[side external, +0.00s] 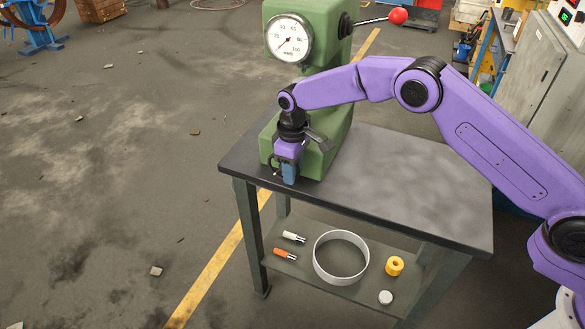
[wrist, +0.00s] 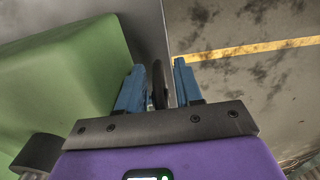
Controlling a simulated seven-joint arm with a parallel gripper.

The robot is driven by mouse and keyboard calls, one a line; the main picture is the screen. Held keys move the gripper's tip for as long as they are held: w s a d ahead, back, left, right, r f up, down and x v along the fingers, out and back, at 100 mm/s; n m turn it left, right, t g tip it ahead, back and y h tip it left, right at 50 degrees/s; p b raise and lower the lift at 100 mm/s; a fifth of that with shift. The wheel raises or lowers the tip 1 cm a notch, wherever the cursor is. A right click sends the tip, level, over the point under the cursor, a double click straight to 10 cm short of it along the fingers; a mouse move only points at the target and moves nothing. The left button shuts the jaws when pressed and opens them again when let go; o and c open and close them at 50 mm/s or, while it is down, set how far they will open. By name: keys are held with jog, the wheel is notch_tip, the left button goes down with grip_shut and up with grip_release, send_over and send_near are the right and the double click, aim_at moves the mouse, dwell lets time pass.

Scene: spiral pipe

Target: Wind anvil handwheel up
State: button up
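The green machine (side external: 330,130) stands on the bench, with a round white dial at its top. In the wrist view its green body (wrist: 65,75) fills the left side. A dark, thin wheel, apparently the anvil handwheel (wrist: 158,84), shows edge-on between the blue fingers of my gripper (wrist: 158,78). The fingers are apart, one on each side of the rim, with a gap visible towards the right finger. In the side external view my gripper (side external: 290,174) points down at the machine's front, near the bench edge, and largely hides the handwheel. The anvil is not clearly visible.
The dark bench top (side external: 410,185) is clear right of the machine. A lever with a red knob (side external: 397,15) sticks out at the machine's upper right. The lower shelf holds a white ring (side external: 341,278), a yellow part (side external: 395,265) and small tools. Open floor lies left.

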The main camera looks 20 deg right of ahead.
grip_shut()
jog(key=shift+f+t+y, duration=0.15)
jog(key=shift+t+y, duration=0.35)
dwell(0.3)
grip_release()
